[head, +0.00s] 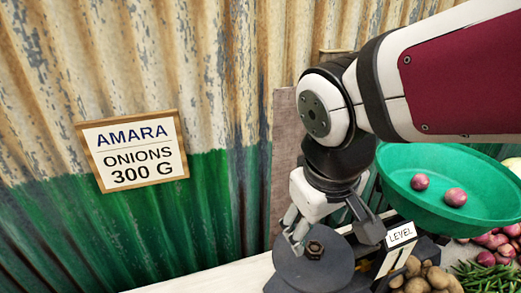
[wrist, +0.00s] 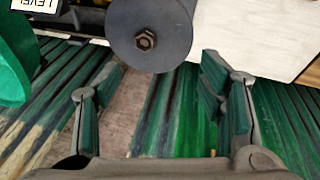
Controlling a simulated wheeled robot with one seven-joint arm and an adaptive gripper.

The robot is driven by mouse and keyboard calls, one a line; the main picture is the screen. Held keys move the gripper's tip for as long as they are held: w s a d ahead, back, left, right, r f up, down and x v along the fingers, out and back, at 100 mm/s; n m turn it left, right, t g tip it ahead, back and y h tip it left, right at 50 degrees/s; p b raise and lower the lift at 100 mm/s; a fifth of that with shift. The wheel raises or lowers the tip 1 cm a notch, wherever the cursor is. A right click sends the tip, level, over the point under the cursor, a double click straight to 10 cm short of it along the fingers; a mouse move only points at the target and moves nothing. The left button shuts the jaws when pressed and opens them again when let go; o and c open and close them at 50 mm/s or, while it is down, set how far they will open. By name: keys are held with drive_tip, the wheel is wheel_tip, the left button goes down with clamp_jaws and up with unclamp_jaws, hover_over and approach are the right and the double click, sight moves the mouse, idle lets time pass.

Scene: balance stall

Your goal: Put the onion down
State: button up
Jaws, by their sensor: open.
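Two red onions, one on the left (head: 420,182) and one on the right (head: 455,197), lie in a green bowl (head: 410,213) at the right of the head view. My gripper (head: 328,226) is open above a dark round plate (head: 290,268) with a brass-coloured hex nut (head: 314,250) at its middle. In the wrist view the fingers of my gripper (wrist: 160,98) are spread with nothing between them. The round plate (wrist: 170,55) lies beyond the fingertips there, with no onion on the part seen. The bowl's edge shows at the left (wrist: 12,65).
A LEVEL card (head: 401,235) stands right of the plate. Loose onions (head: 490,242), potatoes (head: 428,277) and green beans (head: 485,277) lie at the lower right. A sign (head: 136,150) reading "AMARA ONIONS 300 G" hangs on the corrugated wall. The pale counter (head: 215,282) is bare left of the plate.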

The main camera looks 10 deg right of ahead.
drive_tip(key=s+d+r+m+t+y, duration=0.1)
drive_tip(key=s+d+r+m, duration=0.1)
drive_tip(key=s, duration=0.3)
drive_tip(key=shift+d+r+m+t, duration=0.3)
drive_tip(key=shift+d+r, duration=0.1)
drive_tip(key=shift+r, duration=0.3)
drive_tip(key=shift+c, duration=0.6)
idle(2.1)
